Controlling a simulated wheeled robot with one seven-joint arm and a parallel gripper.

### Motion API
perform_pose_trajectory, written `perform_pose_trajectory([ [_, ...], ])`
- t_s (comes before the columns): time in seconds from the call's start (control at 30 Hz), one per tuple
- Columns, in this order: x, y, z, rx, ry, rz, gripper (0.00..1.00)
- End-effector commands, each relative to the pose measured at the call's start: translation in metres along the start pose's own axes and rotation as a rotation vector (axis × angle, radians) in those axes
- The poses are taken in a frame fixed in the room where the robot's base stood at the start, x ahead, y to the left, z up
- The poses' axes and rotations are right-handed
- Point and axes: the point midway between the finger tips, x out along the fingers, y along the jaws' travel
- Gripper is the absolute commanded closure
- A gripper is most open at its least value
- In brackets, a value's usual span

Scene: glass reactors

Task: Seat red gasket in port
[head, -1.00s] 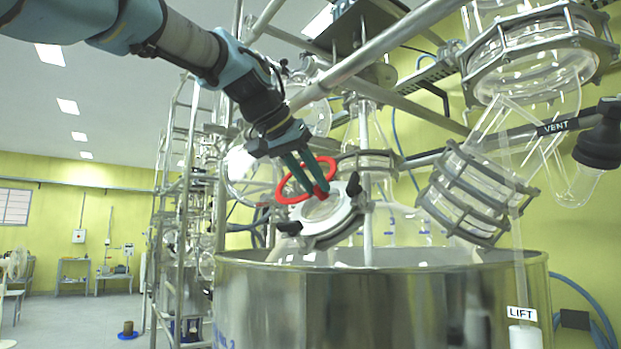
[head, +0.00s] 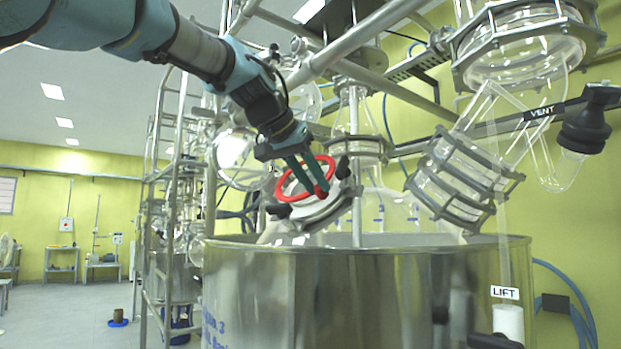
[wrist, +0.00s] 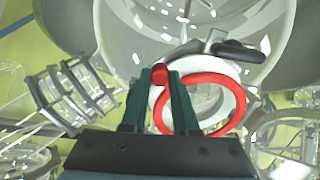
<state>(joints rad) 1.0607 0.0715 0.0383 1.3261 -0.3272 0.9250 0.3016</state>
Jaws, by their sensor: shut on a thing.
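The red gasket (head: 283,188) is a ring with a small red grip knob. My gripper (head: 313,180) is shut on that knob, and the ring sticks out beside the green fingers. In the wrist view the knob sits between my fingertips (wrist: 160,84) and the ring (wrist: 238,108) lies to their right. The port is a tilted round opening with a white rim (wrist: 232,69) and dark clamps, on the glass vessel. The gasket overlaps part of the rim in both views and looks off-centre in the wrist view. I cannot tell whether they touch.
A large steel vessel (head: 370,290) stands below the port. A caged glass piece (head: 455,180) and a black VENT fitting (head: 585,125) are to the right. Metal frame bars (head: 375,35) cross above, close to my arm. Open floor lies far left.

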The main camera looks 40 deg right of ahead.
Motion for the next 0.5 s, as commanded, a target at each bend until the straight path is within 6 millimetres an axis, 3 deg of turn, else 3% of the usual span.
perform_pose_trajectory([
  [0.5, 0.024, 0.000, 0.000, 0.000, 0.000, 0.000, 1.00],
])
